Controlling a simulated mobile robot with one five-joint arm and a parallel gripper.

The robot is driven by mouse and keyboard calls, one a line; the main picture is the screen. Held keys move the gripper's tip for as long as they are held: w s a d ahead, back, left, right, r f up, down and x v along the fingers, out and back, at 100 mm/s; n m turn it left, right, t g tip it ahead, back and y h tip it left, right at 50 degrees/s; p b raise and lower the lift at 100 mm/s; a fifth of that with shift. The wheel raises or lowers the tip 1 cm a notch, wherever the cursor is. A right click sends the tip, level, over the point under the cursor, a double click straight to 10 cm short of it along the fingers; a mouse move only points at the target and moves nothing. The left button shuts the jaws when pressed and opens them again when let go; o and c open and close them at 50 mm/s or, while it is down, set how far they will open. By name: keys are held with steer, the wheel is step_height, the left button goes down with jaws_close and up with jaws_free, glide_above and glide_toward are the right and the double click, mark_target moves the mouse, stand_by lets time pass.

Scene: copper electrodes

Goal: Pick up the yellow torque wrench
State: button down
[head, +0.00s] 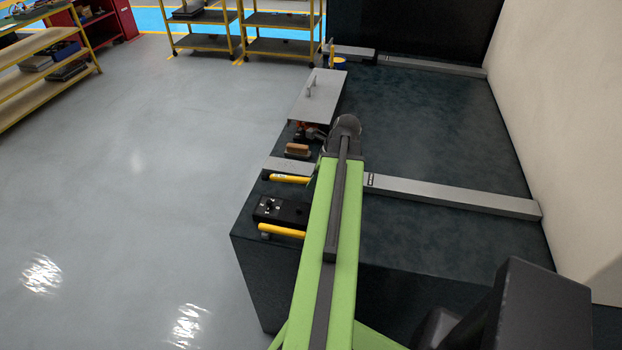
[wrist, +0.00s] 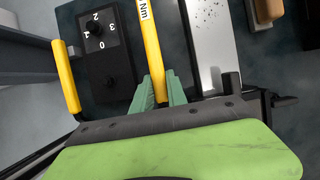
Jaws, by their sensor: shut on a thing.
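The yellow torque wrench (wrist: 151,45) runs up the wrist view, with "Nm" printed on its handle. My gripper (wrist: 160,90) has its green fingers on both sides of the handle's near end, shut on it. In the head view the wrench (head: 290,179) lies near the left edge of the dark bench, its right part hidden behind my arm. My gripper is not clearly visible in the head view. I cannot tell whether the wrench is lifted off the bench.
A black dial box (wrist: 105,60) and another yellow handle (wrist: 66,78) are left of the wrench. A metal plate (wrist: 212,40) is close on its right. A wooden-handled brush (head: 298,150) and a plate with a handle (head: 318,98) sit further back.

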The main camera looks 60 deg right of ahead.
steer(key=s+d+r+p, duration=0.2)
steer(key=s+r+p, duration=0.3)
steer(key=s, duration=0.5)
steer(key=shift+s+r, duration=0.25)
steer(key=shift+r, duration=0.35)
stand_by(0.8)
steer(key=c, duration=1.9)
jaws_free()
jaws_close()
